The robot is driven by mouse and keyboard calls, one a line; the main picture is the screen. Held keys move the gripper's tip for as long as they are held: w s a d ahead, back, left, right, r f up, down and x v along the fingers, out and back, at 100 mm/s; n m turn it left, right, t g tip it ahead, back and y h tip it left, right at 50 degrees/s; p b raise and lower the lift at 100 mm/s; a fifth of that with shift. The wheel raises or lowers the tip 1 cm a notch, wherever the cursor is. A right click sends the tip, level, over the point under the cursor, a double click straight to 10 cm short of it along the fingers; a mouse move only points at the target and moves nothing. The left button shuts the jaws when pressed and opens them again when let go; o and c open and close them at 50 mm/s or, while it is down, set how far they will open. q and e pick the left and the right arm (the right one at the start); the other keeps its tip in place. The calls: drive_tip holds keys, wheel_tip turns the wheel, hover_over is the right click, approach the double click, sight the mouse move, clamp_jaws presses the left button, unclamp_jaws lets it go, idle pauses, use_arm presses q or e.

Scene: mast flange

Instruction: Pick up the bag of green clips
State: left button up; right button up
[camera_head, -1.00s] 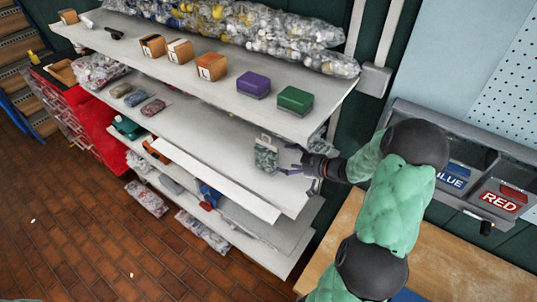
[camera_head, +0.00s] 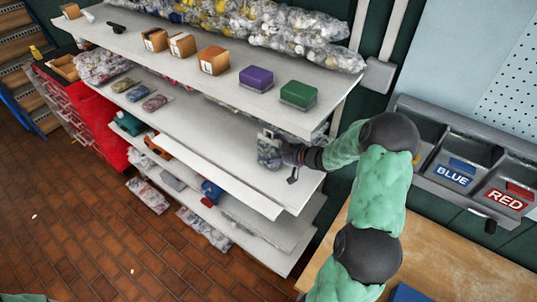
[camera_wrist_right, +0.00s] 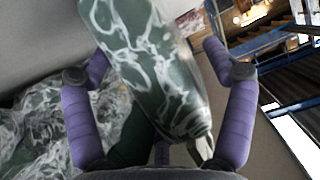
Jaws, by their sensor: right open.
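A clear bag with dark green contents (camera_head: 268,150) stands near the right end of the middle shelf (camera_head: 215,135). It fills much of the right wrist view (camera_wrist_right: 150,70), between the two purple fingers. My right gripper (camera_head: 280,157) reaches in from the right and overlaps the bag in the head view. In the right wrist view, the gripper (camera_wrist_right: 155,55) is open, its fingers spread on either side of the bag. I cannot tell whether either finger touches it. My left gripper is not in view.
The upper shelf above holds a purple box (camera_head: 256,79), a green box (camera_head: 298,94) and several orange-brown boxes. Small bags (camera_head: 154,103) lie farther left on the middle shelf. Blue and red labelled bins (camera_head: 455,172) and a wooden table (camera_head: 440,255) are on the right.

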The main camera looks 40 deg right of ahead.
drive_tip(key=shift+w+a+f, duration=0.15)
drive_tip(key=shift+w, duration=0.25)
drive_tip(key=c, duration=1.3)
drive_tip(key=shift+c, duration=0.2)
